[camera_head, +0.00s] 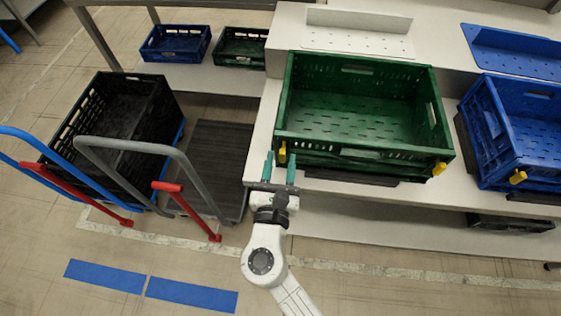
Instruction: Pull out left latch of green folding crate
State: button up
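The green folding crate (436,152) stands unfolded on the white conveyor table, its walls upright and its inside empty. Its left yellow latch (282,153) is at the front left corner. Its right yellow latch (439,169) is at the front right corner. My gripper (280,166) is just in front of the left latch, with its two teal fingers apart. One finger is left of the latch and the other is to its right and lower. I cannot tell whether either finger touches the latch.
A blue crate (497,165) with a yellow latch stands to the right on the table. A black crate (150,125) and trolleys with a grey handle (130,146) and red levers stand at the left. Small blue (176,43) and green crates sit on a shelf behind. The floor in front is clear.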

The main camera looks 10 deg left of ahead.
jog(key=shift+s, duration=0.1)
jog(key=s+b, duration=0.1)
jog(key=s, duration=0.9)
jog(key=shift+s+a, duration=0.2)
jog(key=shift+s, duration=0.15)
dwell(0.5)
jog(key=d+f+m+g+h, duration=0.3)
jog(key=d+f+m+g, duration=0.15)
jog(key=d+m, duration=0.7)
jog(key=d+f+m+g+h, duration=0.35)
jog(key=d+m+g, duration=0.4)
jog(key=d, duration=0.75)
jog(key=s+d+f+m+g+y, duration=0.1)
jog(key=s+d+m+g+y, duration=0.1)
jog(key=s+m, duration=0.5)
jog(key=s+d+f+m+g+y, duration=0.2)
jog(key=s+m+y, duration=0.3)
jog(key=m, duration=0.5)
jog(key=shift+s+d+f+g, duration=0.3)
jog(key=shift+s+g, duration=0.2)
jog(key=shift+s, duration=0.4)
